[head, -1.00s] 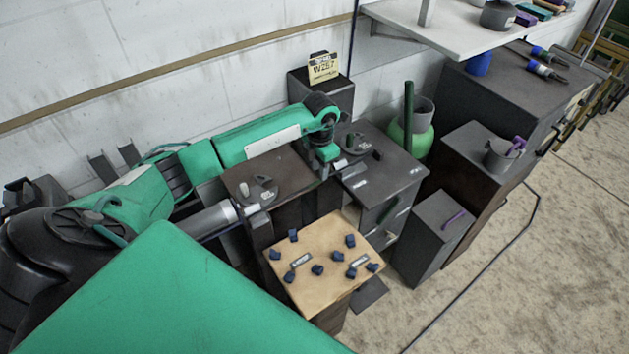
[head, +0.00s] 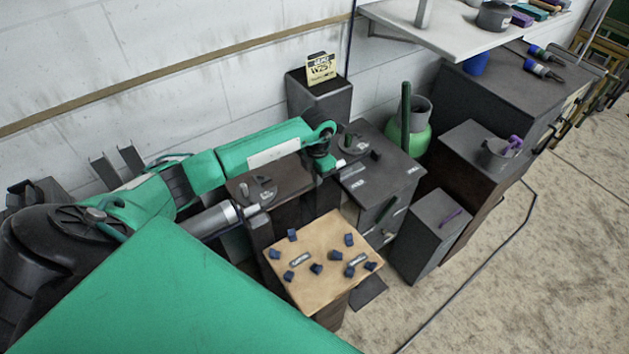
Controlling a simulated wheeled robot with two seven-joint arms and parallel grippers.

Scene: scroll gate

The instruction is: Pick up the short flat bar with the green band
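My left arm reaches in from the left, and its gripper (head: 328,166) points down between the brown-topped dark cabinet (head: 290,180) and the grey cabinet (head: 402,174). Its fingers are small and partly hidden by the wrist, so their opening is unclear. I cannot make out a short flat bar with a green band for certain. A small upright green piece (head: 348,141) stands on the grey cabinet, just right of the wrist. A dark green bar (head: 387,209) shows at that cabinet's front. My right gripper is out of view.
A light wooden-topped stand (head: 325,235) in front holds several dark blue blocks and two small labels. A long green post (head: 405,105) rises beside a green container (head: 416,140). A shelf (head: 440,35) overhangs the back right. The floor at right is open.

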